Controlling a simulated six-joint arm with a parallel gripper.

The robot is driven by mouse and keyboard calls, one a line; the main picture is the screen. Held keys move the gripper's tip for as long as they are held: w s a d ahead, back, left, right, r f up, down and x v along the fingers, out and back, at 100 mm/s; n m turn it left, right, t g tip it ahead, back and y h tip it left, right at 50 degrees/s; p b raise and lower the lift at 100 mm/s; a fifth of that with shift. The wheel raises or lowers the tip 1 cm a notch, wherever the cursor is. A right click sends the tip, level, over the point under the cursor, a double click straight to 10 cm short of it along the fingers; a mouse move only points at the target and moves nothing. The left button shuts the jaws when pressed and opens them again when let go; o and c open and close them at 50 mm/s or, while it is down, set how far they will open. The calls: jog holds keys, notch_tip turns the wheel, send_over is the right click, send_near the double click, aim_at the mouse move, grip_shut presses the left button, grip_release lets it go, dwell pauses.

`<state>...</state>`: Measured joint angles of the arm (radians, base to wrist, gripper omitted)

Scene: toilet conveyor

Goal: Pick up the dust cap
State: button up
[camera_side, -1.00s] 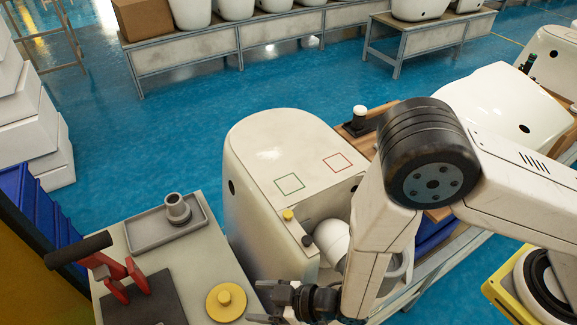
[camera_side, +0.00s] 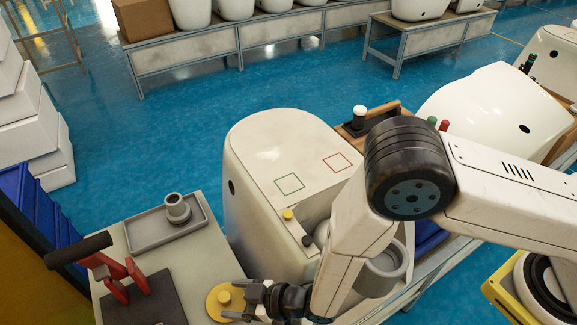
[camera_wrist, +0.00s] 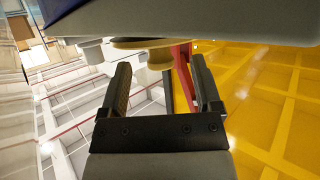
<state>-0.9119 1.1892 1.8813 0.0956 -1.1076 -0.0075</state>
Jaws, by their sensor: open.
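The dust cap looks to be the yellow disc with a raised knob (camera_side: 221,305), lying flat on the grey bench at the front in the side view. My gripper (camera_side: 241,302) is open, low over the bench, right beside the cap on its right side and partly in front of its edge. In the wrist view, the yellow cap (camera_wrist: 140,43) shows with its knob between and beyond the fingertips of my gripper (camera_wrist: 162,75). The jaws hold nothing. Whether a finger touches the cap is not clear.
A red clamp with a black handle (camera_side: 121,275) stands left of the cap. A grey tray (camera_side: 152,234) with a grey collar piece (camera_side: 177,208) lies behind it. A white toilet (camera_side: 276,160) with red and green squares stands close behind my arm.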

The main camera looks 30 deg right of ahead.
jog(key=shift+w+a+f, duration=0.25)
jog(key=shift+w+a, duration=0.15)
jog(key=shift+a, duration=0.05)
dwell(0.3)
grip_shut()
